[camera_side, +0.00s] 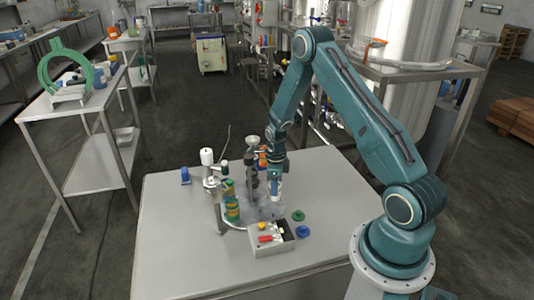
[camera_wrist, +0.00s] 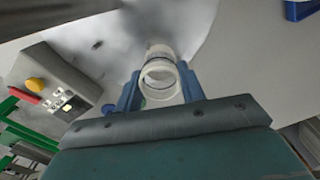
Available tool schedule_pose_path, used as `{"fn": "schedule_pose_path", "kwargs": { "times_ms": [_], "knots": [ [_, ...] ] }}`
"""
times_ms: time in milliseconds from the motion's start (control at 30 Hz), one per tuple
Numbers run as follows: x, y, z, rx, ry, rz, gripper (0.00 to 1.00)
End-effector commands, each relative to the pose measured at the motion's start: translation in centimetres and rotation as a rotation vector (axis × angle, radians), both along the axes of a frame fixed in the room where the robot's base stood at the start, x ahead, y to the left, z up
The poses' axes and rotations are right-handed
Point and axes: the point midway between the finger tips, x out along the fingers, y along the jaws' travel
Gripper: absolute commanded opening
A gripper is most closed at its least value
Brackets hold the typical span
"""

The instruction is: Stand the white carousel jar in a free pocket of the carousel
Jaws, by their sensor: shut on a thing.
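My gripper (camera_wrist: 160,90) is shut on the white carousel jar (camera_wrist: 160,72), whose open, pale round mouth shows between two blue fingers in the wrist view. In the side view my gripper (camera_side: 275,188) points down over the carousel, and only a small whitish part of the jar shows there. The carousel (camera_side: 265,211) is a low grey disc on the table; in the wrist view its pale surface (camera_wrist: 125,30) lies beyond the jar. Green and yellow jars (camera_side: 232,210) stand at its left side. I cannot tell whether the held jar touches the carousel, and the pocket below is hidden.
A grey control box (camera_side: 270,244) with a yellow button and red switch stands in front of the carousel. A green disc (camera_side: 298,215) and a blue disc (camera_side: 302,231) lie to its right. A white-topped post (camera_side: 207,157) rises at the left. The table's left front is clear.

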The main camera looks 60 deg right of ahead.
Motion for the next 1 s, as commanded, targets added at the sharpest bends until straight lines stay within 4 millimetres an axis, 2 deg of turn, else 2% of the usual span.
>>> {"fn": "schedule_pose_path", "kwargs": {
  "times_ms": [400, 433, 533, 733, 867, 1000],
  "knots": [
    [0.0, -0.01, 0.0, 0.0, 0.0, 0.0, 0.17],
    [0.0, -0.01, 0.0, 0.0, 0.0, 0.0, 0.45],
    [0.0, -0.01, 0.0, 0.0, 0.0, 0.0, 0.65],
    [0.0, 0.0, 0.0, 0.0, 0.0, 0.0, 0.65],
    [0.0, 0.0, 0.0, 0.0, 0.0, 0.0, 0.88],
    [0.0, 0.0, 0.0, 0.0, 0.0, 0.0, 0.9]
  ]
}}
